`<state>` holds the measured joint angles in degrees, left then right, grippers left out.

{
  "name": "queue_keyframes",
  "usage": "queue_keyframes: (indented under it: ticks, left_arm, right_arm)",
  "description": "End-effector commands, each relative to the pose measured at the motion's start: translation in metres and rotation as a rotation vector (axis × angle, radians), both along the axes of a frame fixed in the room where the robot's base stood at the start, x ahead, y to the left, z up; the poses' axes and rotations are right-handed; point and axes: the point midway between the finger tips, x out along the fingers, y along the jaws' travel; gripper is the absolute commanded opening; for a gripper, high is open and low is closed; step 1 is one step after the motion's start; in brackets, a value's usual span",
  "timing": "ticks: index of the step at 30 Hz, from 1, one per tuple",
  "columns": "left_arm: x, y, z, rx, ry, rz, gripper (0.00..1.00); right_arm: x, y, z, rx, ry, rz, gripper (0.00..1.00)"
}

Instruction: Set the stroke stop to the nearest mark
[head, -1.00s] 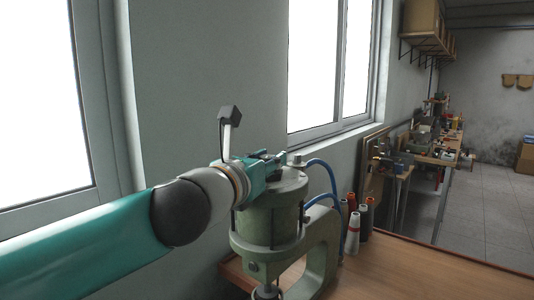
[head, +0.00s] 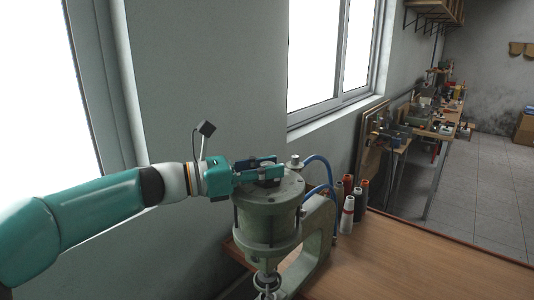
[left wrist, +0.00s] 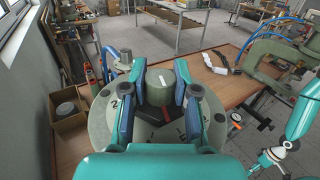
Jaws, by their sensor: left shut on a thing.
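The twin pneumatic press has a green cylinder (head: 268,222) with a flat top. In the left wrist view, the stroke stop is a grey-green knob (left wrist: 160,90) with a white line on its top. It stands on a round dial plate (left wrist: 104,122) with dark numbers, of which a 2 shows at left. My left gripper (head: 267,173) is shut on the knob, with a finger on each side. Part of a teal and white arm of mine (left wrist: 298,120) shows at the right; its gripper is unclear.
Blue hoses (head: 322,167) arch beside the cylinder. Several thread cones (head: 347,214) stand behind the press on the wooden table (head: 400,262). The table's front is clear. A cardboard box (left wrist: 68,105) stands at left in the left wrist view. The wall and window are close behind my arm.

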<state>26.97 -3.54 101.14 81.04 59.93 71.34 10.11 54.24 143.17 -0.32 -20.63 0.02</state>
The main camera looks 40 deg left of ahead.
Motion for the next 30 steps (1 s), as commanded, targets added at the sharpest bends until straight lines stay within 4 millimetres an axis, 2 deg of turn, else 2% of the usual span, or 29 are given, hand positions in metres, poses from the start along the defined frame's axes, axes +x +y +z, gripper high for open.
queue_keyframes:
  ticks: [1,3,10,21,30]
  left_arm:
    - [0.002,0.003,0.003,-0.002,0.005,-0.040,0.00]
    - [0.002,0.002,0.003,-0.001,0.004,-0.108,0.00]
    - [0.002,0.002,0.002,-0.002,0.002,-0.328,0.00]
    - [0.002,0.000,-0.002,0.001,0.000,-0.649,0.00]
    - [0.001,-0.001,-0.001,0.000,-0.001,-0.797,0.00]
  right_arm:
    - [0.000,0.000,0.010,0.000,0.000,0.000,0.79]
    - [0.000,0.000,0.017,0.000,0.000,0.000,0.79]
    - [0.000,0.000,0.033,0.000,0.000,0.000,0.79]
    - [0.000,0.000,0.038,0.000,0.000,0.000,0.79]
    - [0.000,0.000,0.038,0.000,0.000,0.000,0.79]
